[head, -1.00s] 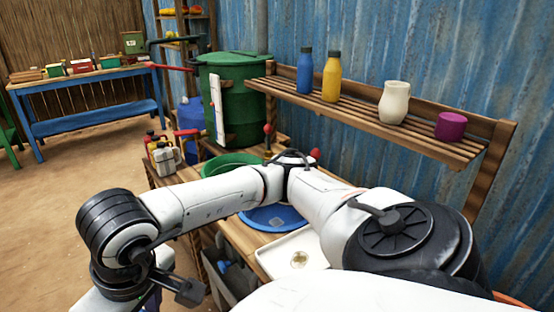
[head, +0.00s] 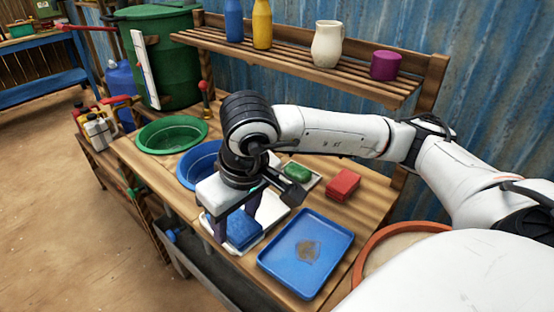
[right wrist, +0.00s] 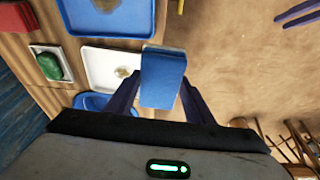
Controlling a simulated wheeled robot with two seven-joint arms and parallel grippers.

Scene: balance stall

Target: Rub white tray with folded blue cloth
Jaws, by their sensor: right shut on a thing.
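The folded blue cloth (head: 242,230) is between the fingers of my right gripper (head: 238,216), which is shut on it. The white tray (head: 272,214) lies under and behind the gripper, which hides much of it. In the right wrist view the cloth (right wrist: 163,78) overlaps the right edge of the white tray (right wrist: 98,62), and a brownish stain (right wrist: 123,72) shows on the tray beside the cloth. I cannot tell whether the cloth touches the tray. My left gripper is not in view.
A blue tray (head: 283,265) with a brown stain lies to the right. Behind are a green soap (head: 297,173) on a small dish and a stack of red cloths (head: 343,184). A blue basin (head: 191,172) and a green basin (head: 160,136) stand left. A shelf (head: 290,66) runs above.

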